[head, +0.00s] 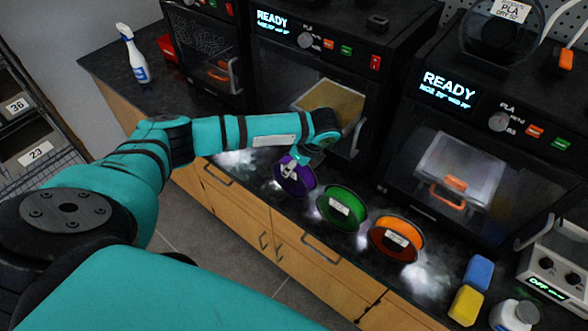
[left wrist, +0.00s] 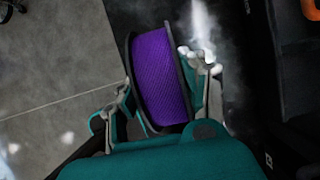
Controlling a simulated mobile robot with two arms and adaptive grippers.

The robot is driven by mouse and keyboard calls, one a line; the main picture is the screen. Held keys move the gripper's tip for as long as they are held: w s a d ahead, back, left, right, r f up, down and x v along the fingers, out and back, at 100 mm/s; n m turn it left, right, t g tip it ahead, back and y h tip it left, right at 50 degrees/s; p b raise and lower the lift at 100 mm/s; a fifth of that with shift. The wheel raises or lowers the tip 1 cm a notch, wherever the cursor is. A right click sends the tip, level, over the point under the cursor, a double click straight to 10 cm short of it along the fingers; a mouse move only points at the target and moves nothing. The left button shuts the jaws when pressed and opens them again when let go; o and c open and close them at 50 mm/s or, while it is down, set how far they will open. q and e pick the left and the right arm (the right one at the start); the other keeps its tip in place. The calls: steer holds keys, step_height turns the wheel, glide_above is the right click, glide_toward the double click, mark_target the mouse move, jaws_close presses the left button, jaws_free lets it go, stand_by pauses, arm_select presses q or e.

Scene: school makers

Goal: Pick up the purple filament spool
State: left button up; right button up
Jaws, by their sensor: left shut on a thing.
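The purple filament spool (head: 293,176) stands at the front edge of the dark counter in the head view, at the left end of a row of spools. In the left wrist view the purple spool (left wrist: 160,75) lies between the two fingers, its purple winding framed by black flanges. My left gripper (head: 298,165) reaches down over it from above. In the left wrist view my left gripper (left wrist: 160,100) is shut on the spool, one finger at each flange. I cannot tell whether the spool touches the counter. My right gripper is not in view.
A green spool (head: 341,208) and an orange spool (head: 396,240) stand to the right along the counter edge (head: 325,235). Black printers (head: 455,150) stand close behind. A spray bottle (head: 134,58) is at the far left. Yellow (head: 466,305) and blue (head: 478,273) blocks are at the right.

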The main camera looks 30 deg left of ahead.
arm_select(q)
jaws_close()
steer(key=shift+r, duration=0.1)
